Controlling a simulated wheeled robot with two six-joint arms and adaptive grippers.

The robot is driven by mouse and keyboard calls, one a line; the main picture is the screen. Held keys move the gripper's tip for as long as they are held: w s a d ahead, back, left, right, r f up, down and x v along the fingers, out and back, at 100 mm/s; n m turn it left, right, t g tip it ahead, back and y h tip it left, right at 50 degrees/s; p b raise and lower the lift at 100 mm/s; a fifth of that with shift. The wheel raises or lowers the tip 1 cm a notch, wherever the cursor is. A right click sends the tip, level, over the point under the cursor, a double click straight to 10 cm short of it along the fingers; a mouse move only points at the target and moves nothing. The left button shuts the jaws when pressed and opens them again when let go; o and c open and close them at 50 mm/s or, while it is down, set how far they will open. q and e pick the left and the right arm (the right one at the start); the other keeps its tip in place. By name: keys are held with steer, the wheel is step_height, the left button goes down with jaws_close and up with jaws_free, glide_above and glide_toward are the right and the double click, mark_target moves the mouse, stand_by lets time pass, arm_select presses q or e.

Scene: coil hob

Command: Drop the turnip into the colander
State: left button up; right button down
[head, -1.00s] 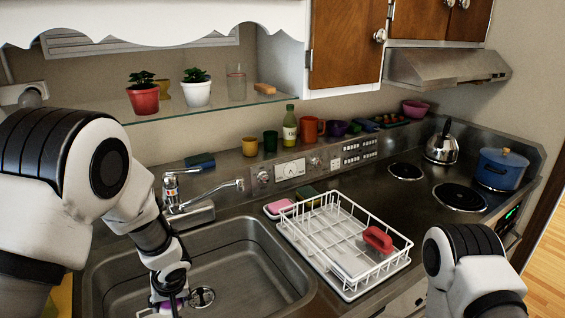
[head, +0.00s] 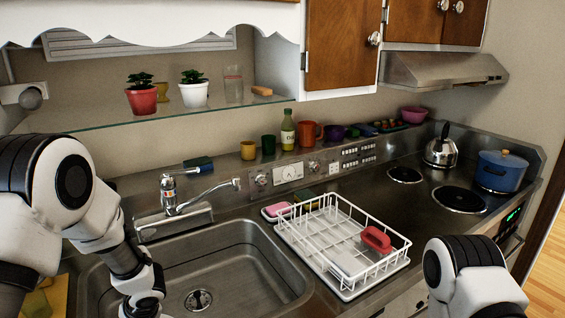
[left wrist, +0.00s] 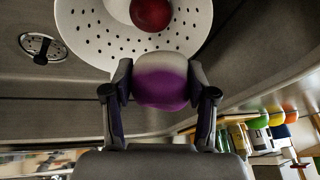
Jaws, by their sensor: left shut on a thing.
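The turnip (left wrist: 162,82), white on one side and purple on the other, is between the fingers of my left gripper (left wrist: 162,90) in the left wrist view. The gripper is shut on it. The white colander (left wrist: 85,32), with rows of small holes, shows beyond the turnip at the top of that view. A round dark red thing (left wrist: 150,14) is seen against the colander. The turnip overlaps the colander's near edge in the picture. In the head view my left wrist is at the lower left over the sink; turnip and colander do not show there. My right gripper is out of view.
The steel sink (head: 235,262) has a drain (head: 198,300) and a faucet (head: 185,205) behind it. A white dish rack (head: 330,225) with a red-handled item stands right of the sink. The hob (head: 460,197) is farther right, with a kettle (head: 441,150) and blue pot (head: 500,172).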

arm_select(q)
steer(key=o, duration=1.3)
steer(key=shift+r, duration=0.1)
steer(key=v, duration=1.2)
